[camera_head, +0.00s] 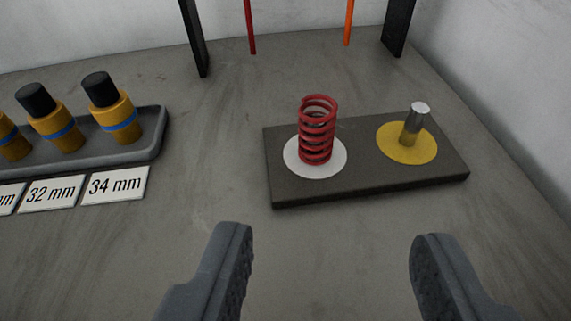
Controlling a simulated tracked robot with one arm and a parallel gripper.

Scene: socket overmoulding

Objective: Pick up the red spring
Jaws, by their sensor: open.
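The red spring (317,131) stands upright on a white disc (335,165) on a dark rectangular plate (365,187). My gripper (330,245) is open and empty, with one finger at lower left and one at lower right. The fingers are on the near side of the plate, apart from the spring. The spring lies slightly left of the middle of the gap between the fingertips, in the picture. The lower ends of both fingers are cut off by the frame.
A metal pin (414,122) stands on a yellow disc (405,153) on the same plate, right of the spring. At left, a grey tray (150,145) holds several yellow-and-black sockets, with size labels (115,186) in front. Dark posts and red and orange rods stand behind.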

